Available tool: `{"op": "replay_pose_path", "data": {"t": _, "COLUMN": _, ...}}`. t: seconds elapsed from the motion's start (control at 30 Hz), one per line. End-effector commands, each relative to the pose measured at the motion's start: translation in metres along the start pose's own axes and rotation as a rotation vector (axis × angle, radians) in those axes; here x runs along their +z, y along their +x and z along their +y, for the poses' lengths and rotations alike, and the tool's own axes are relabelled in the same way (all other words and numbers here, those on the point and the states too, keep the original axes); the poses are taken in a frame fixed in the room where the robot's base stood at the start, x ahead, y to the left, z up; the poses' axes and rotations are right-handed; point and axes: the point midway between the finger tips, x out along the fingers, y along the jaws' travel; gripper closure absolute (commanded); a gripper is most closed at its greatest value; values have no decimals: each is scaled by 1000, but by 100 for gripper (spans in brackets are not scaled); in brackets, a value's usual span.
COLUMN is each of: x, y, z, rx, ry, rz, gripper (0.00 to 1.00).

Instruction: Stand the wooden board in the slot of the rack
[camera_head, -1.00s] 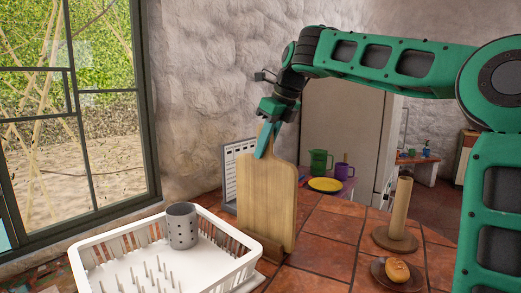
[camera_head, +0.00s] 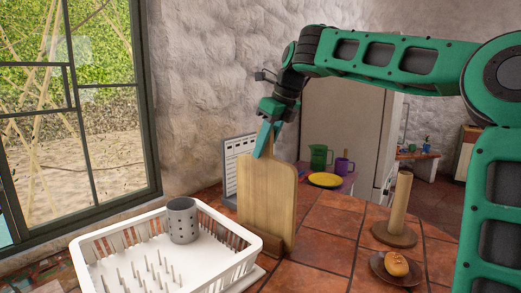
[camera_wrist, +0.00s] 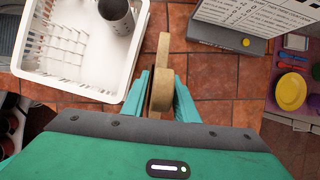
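The wooden board (camera_head: 266,200) stands nearly upright on the tiled counter, right of the white dish rack. Its lower edge meets a low brown wooden piece (camera_head: 290,243), which seems to be the slotted rack; the slot itself is hidden behind the board. My gripper (camera_head: 262,155) points down at the board's top. In the wrist view, my gripper (camera_wrist: 163,88) has its fingers on either side of the board's handle (camera_wrist: 161,92). The fingers look slightly parted around the handle, apart from firm contact. The board's top edge (camera_wrist: 165,50) runs away between them.
A white dish rack (camera_head: 225,262) with a grey perforated cup (camera_head: 182,220) stands left. A printed panel (camera_head: 232,165) is behind the board. A paper-towel-like post (camera_head: 400,205) and a plate with a bun (camera_head: 396,263) stand right. Green and purple mugs are farther back.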

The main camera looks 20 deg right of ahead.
Motion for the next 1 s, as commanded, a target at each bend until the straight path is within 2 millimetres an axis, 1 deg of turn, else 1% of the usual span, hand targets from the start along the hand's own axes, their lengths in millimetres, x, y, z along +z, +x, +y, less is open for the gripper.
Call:
{"op": "replay_pose_path", "data": {"t": 0.3, "x": -1, "y": 1, "z": 0, "rx": 1, "ry": 1, "rz": 3, "gripper": 63}}
{"op": "replay_pose_path", "data": {"t": 0.37, "x": -1, "y": -1, "z": 0, "rx": 0, "ry": 1, "rz": 2, "gripper": 63}}
{"op": "replay_pose_path", "data": {"t": 0.47, "x": 0, "y": -9, "z": -1, "rx": -1, "ry": 2, "rz": 2, "gripper": 63}}
{"op": "replay_pose_path", "data": {"t": 0.57, "x": 1, "y": -24, "z": -1, "rx": -2, "ry": 1, "rz": 1, "gripper": 63}}
{"op": "replay_pose_path", "data": {"t": 0.8, "x": 4, "y": -70, "z": -1, "rx": -3, "ry": 1, "rz": 1, "gripper": 63}}
{"op": "replay_pose_path", "data": {"t": 0.9, "x": 4, "y": -86, "z": -1, "rx": -1, "ry": 1, "rz": 2, "gripper": 63}}
{"op": "replay_pose_path", "data": {"t": 1.0, "x": 5, "y": -97, "z": -1, "rx": -1, "ry": 0, "rz": 3, "gripper": 63}}
